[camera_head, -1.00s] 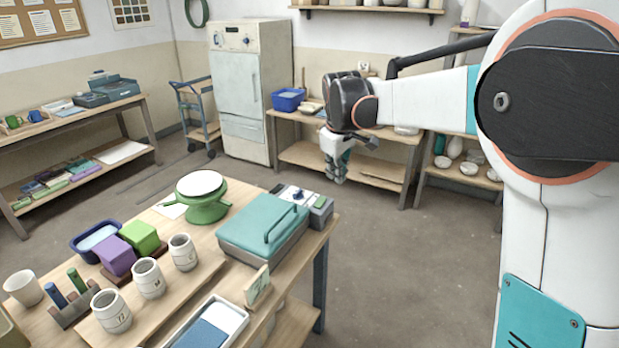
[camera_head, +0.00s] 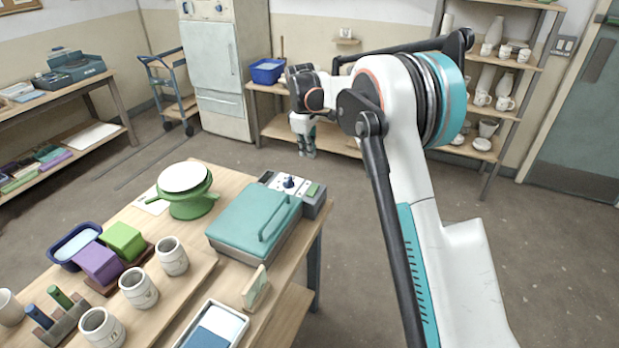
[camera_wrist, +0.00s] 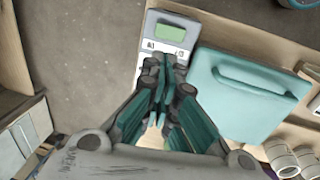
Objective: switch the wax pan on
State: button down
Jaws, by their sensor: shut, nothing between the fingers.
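A teal lidded pan (camera_head: 254,219) with a bar handle sits near the right edge of the worktable; its lid is closed. It also shows in the wrist view (camera_wrist: 240,92). In the wrist view the green rectangle (camera_wrist: 171,32) lies just past my fingertips. My gripper (camera_head: 307,152) points down, shut and empty, apart from the box. In the wrist view my gripper (camera_wrist: 163,66) hides part of the panel, including the knob.
Several mugs (camera_head: 138,288), a blue basin (camera_head: 74,246) and a white tray (camera_head: 215,328) crowd the near table. The floor right of the table is clear.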

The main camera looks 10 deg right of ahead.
aim_at(309, 191)
jog(key=f+b, duration=0.1)
jog(key=f, duration=0.3)
jog(key=w+d+f+b, duration=0.1)
jog(key=f, duration=0.4)
jog(key=f+b, duration=0.2)
jog(key=f, duration=0.2)
jog(key=shift+w+d+f, duration=0.15)
jog(key=shift+w+f, duration=0.2)
jog(key=shift+f, duration=0.05)
jog(key=shift+w+d+f+g+y, duration=0.2)
jog(key=shift+w+f+g+y, duration=0.1)
jog(key=shift+f+g, duration=0.1)
jog(key=shift+s+a+r, duration=0.1)
jog(key=shift+s, duration=0.05)
jog(key=shift+s+a+r, duration=0.15)
jog(key=shift+s+a, duration=0.3)
jog(key=shift+s, duration=0.15)
